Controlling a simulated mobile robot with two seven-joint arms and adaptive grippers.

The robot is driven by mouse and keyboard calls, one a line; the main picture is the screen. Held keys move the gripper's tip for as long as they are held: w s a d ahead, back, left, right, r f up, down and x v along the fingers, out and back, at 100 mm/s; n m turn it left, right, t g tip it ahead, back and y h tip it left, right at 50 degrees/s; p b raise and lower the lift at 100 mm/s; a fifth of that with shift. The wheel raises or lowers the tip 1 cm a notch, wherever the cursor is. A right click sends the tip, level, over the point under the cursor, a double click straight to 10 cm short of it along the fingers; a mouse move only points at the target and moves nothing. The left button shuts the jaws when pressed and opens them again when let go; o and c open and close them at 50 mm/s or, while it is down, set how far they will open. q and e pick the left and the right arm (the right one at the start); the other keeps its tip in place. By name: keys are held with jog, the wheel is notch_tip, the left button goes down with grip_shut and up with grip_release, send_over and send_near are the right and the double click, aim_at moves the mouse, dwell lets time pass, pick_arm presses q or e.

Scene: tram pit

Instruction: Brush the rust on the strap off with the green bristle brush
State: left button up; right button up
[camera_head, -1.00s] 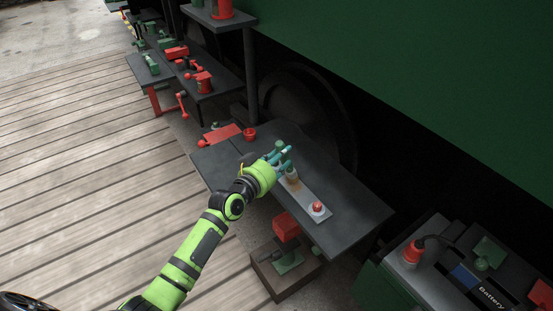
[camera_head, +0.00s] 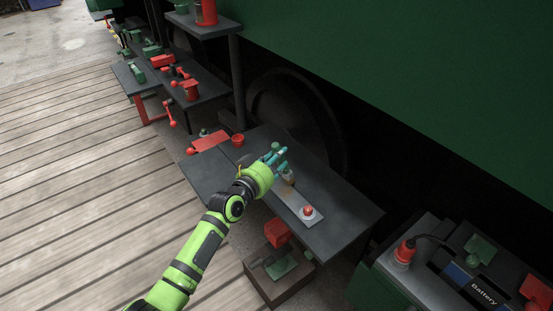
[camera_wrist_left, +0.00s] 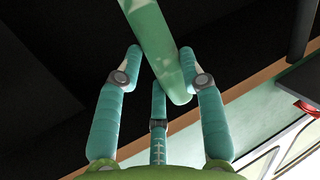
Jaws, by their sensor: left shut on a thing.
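The green bristle brush (camera_head: 287,177) is upright in my left gripper (camera_head: 277,158), its tan bristle end down over the far end of the strap. In the left wrist view the teal fingers of my left gripper (camera_wrist_left: 165,85) are around the green handle (camera_wrist_left: 160,50). The strap (camera_head: 298,205) is a flat grey strip on the dark bench, with brownish rust close to the bristles. Whether the bristles touch it I cannot tell. The hand partly hides the brush. My right gripper is not in view.
A red knob-like part (camera_head: 307,211) sits at the strap's near end. A red cup (camera_head: 238,140) and red plate (camera_head: 208,142) lie at the bench's far left. A battery case (camera_head: 440,280) stands at the lower right. The bench's right part is clear.

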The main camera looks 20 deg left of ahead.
pick_arm(q)
jog(key=shift+d+f+p+v, duration=0.15)
jog(key=shift+p+v, duration=0.55)
jog(key=shift+v, duration=0.35)
jog(key=shift+d+f+p+v, duration=0.1)
jog(key=shift+p+v, duration=0.6)
jog(key=shift+v, duration=0.35)
jog(key=v, duration=0.1)
jog(key=p+v, duration=0.1)
jog(key=v, duration=0.1)
jog(key=shift+s+d+f+p, duration=0.15)
jog(key=shift+s+d+p, duration=0.05)
jog(key=shift+p, duration=0.1)
jog(key=shift+f, duration=0.2)
jog(key=shift+w+d+r, duration=0.1)
jog(key=w+d, duration=0.3)
jog(key=w, duration=0.2)
jog(key=shift+d+b, duration=0.4)
